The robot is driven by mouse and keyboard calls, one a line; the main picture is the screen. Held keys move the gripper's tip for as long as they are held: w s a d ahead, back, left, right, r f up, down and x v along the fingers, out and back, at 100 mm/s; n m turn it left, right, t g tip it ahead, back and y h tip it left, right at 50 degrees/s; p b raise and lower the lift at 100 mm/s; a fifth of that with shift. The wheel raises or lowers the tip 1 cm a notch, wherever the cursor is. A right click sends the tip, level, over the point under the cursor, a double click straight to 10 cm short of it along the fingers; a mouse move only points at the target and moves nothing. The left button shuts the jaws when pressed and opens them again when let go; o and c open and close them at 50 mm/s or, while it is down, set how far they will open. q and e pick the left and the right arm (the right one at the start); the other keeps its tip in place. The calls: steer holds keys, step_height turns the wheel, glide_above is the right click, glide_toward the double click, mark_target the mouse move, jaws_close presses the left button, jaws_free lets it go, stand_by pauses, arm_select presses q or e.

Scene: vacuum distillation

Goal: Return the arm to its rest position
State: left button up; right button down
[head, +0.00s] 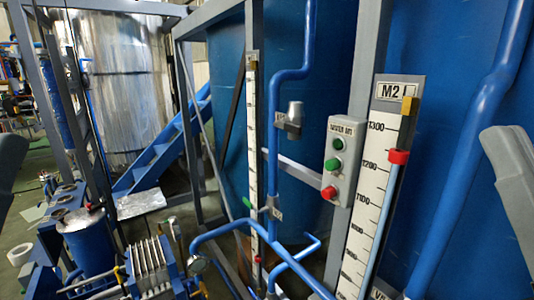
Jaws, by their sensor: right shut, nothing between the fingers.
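A pale grey piece of my right arm and gripper (512,190) shows at the right edge, in front of the blue tank and pipe. The right gripper is shut and holds nothing. It is apart from the gauge and the button box. A grey part of my left arm (10,165) shows at the left edge. My left gripper is out of view.
A grey box with green and red buttons (337,160) is on a frame post. The M2 gauge (370,190) stands right of it. Blue pipes (290,75) run up in front of blue tanks (425,110). A plate unit (150,265) and blue drum (88,243) stand at lower left.

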step_height(320, 180, up, 26)
steer(key=p, duration=2.2)
steer(key=shift+f+p, duration=0.2)
steer(key=shift+p, duration=0.1)
steer(key=shift+w, duration=0.1)
